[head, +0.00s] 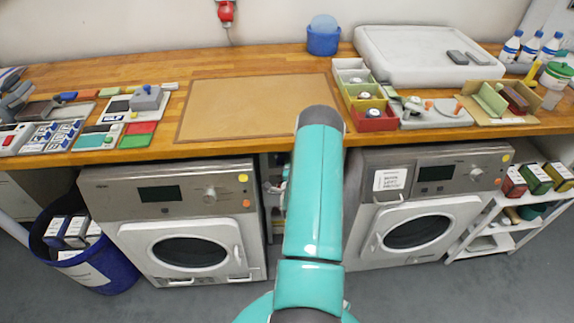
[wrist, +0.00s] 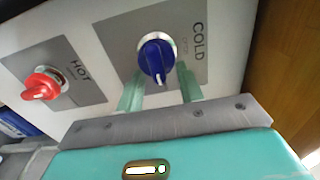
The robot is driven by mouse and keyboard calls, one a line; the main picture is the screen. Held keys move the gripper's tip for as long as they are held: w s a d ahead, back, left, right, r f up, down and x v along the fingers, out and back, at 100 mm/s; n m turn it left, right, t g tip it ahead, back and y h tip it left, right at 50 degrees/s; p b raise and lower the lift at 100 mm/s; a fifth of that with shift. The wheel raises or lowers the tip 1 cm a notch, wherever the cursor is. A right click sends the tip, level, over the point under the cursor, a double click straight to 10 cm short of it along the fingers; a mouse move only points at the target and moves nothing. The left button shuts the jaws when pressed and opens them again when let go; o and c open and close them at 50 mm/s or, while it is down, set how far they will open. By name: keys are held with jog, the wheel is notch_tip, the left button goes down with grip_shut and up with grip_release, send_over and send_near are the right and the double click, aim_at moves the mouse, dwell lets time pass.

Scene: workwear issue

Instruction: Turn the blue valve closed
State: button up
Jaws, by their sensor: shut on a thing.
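The blue valve (wrist: 155,56) is a round knob with a raised grip, on a silver collar. It sits on a grey plate marked COLD, and a pale mark shows on its lower part in the wrist view. My gripper (wrist: 158,78) has one pale green finger on each side of the knob's grip and is shut on it. In the head view my arm reaches toward the gap between the two washing machines, and neither the valve nor my gripper shows there.
A red valve (wrist: 41,86) on a plate marked HOT is left of the blue one, on the same white panel. A wooden surface (wrist: 288,70) is close on the right. Two washing machines (head: 180,215) stand under the wooden counter (head: 235,62), which carries trays and boxes.

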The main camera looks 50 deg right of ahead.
dwell(0.4)
jog(key=o, duration=1)
jog(key=shift+c, duration=0.2)
jog(key=v, duration=1.4)
